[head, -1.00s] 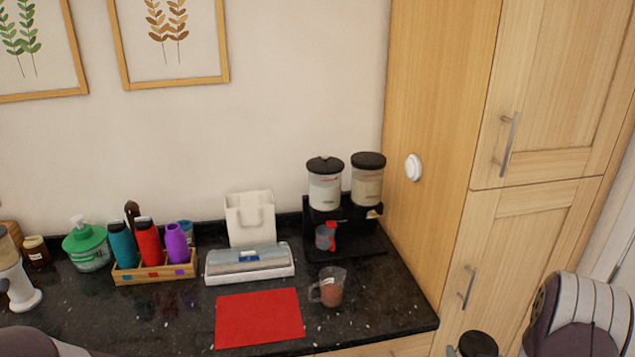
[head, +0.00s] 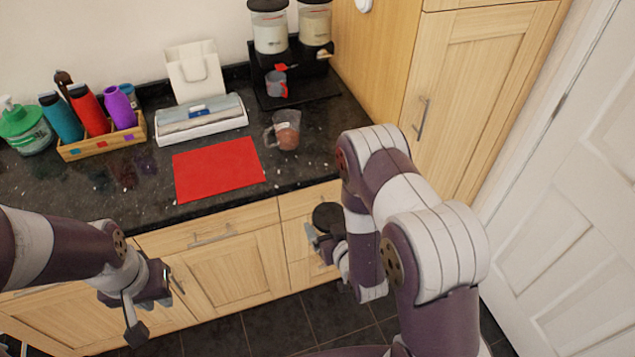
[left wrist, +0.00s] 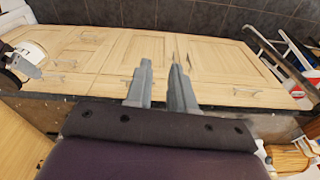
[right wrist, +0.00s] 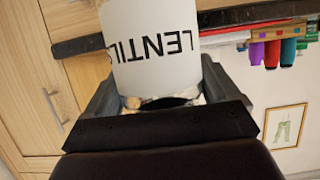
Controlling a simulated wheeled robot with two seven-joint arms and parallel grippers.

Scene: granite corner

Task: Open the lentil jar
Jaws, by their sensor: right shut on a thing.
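The lentil jar (right wrist: 140,25) fills the upper middle of the right wrist view, white with black "LENTILS" lettering upside down. My right gripper (right wrist: 150,100) is shut on it, one finger at each side. In the head view the jar's round black lid (head: 328,216) shows beside my right gripper (head: 323,247), in front of the cabinets; the jar's body is mostly hidden. My left gripper (head: 143,308) is low at the left, apart from the jar. In the left wrist view its two fingers (left wrist: 160,90) stand apart with a narrow empty gap.
The dark counter (head: 150,205) holds a red mat (head: 218,168), a measuring cup (head: 286,132), a white box (head: 202,120), a bottle crate (head: 102,142) and a two-canister dispenser (head: 270,33). Wooden cabinets (head: 222,267) lie below. A tall cupboard (head: 470,85) stands at the right.

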